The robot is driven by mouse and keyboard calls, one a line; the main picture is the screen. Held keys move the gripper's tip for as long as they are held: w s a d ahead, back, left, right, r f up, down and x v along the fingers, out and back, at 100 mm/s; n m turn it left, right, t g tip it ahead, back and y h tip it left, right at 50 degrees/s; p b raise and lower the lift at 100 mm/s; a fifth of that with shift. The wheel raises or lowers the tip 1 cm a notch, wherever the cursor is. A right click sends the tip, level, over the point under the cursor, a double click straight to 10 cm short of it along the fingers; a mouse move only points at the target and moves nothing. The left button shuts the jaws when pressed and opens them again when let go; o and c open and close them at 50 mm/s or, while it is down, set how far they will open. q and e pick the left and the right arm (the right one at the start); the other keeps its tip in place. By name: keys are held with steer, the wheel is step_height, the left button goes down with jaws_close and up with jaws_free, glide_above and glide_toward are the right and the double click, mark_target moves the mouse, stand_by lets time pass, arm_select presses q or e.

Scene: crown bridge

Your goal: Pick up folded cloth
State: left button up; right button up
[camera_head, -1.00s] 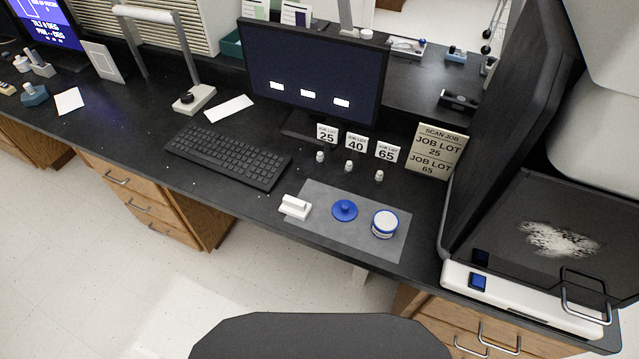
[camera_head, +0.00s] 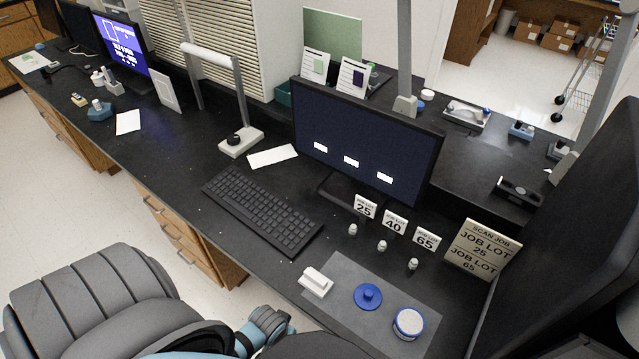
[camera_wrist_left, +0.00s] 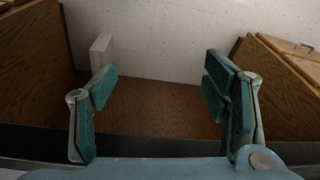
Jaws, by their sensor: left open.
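A small white folded item (camera_head: 316,282), which looks like the folded cloth, lies at the left edge of the grey mat (camera_head: 345,268) on the black bench. It has a raised ridge on top. My left gripper (camera_wrist_left: 160,92) is open and empty in the left wrist view. Between and beyond its green-padded fingers are brown wood panels and pale floor. The cloth does not show in that view. In the head view my left arm is low at the bottom left, in front of the bench. My right gripper is not in view.
A blue lid-like disc (camera_head: 368,297) and a white jar with a blue rim (camera_head: 408,323) are on the mat. A keyboard (camera_head: 262,212) lies left of it. Small white bottles (camera_head: 382,246) and number cards (camera_head: 395,222) stand behind, beside a monitor (camera_head: 365,140).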

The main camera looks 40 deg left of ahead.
arm_select(q)
step_height(320, 180, up, 6)
steer(key=w, duration=0.3)
step_height(320, 180, up, 16)
steer(key=f+n+g+p, duration=0.1)
steer(key=n+g+p, duration=0.1)
steer(key=n, duration=1.3)
glide_above(312, 274)
steer(key=shift+h, duration=0.4)
step_height(312, 274, down, 13)
steer(key=b, duration=0.4)
steer(key=shift+f, duration=0.2)
steer(key=shift+r, duration=0.1)
steer(key=c, duration=1.3)
steer(key=shift+o, duration=0.2)
step_height(312, 274, up, 9)
steer(key=p, duration=0.3)
steer(key=shift+r, duration=0.55)
